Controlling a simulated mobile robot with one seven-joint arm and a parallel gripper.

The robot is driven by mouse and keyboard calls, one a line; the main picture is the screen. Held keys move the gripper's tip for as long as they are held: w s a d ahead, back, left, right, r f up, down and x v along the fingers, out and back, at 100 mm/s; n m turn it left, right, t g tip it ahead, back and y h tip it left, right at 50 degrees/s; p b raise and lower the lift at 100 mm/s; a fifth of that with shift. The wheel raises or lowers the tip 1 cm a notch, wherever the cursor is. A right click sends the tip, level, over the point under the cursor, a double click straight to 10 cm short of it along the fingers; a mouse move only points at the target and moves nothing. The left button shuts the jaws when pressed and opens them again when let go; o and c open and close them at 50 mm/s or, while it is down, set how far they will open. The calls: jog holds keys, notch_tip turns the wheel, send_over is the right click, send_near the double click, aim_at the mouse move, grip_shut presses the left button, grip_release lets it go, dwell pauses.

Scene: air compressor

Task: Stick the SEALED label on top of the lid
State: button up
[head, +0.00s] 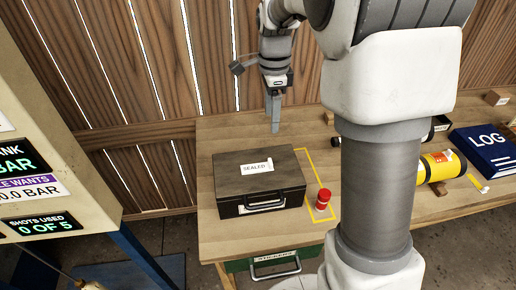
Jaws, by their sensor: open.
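A dark case with a closed lid (236,180) and a front handle stands on the wooden table at its left part. The white SEALED label (257,167) lies on top of the lid, a little tilted; whether it is flat all over I cannot tell. My gripper (274,126) is above and behind the case, pointing down, apart from the lid and the label. It is open, and no object shows in it. Its fingers are seen nearly edge-on.
A red-capped item (323,199) stands right of the case by a yellow outline (309,163). A yellow cylinder (435,167) and a blue LOG book (485,148) are further right. A panel with displays (40,170) stands at left. My arm hides the table's middle.

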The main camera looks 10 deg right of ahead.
send_over(269, 161)
jog(key=f, duration=1)
jog(key=shift+s+f, duration=0.15)
jog(key=shift+s, duration=0.25)
jog(key=shift+w+d+f, duration=0.1)
jog(key=shift+w+f, duration=0.05)
jog(key=shift+f, duration=1.5)
jog(key=shift+w+f, duration=0.15)
jog(key=shift+f, duration=1.45)
grip_shut()
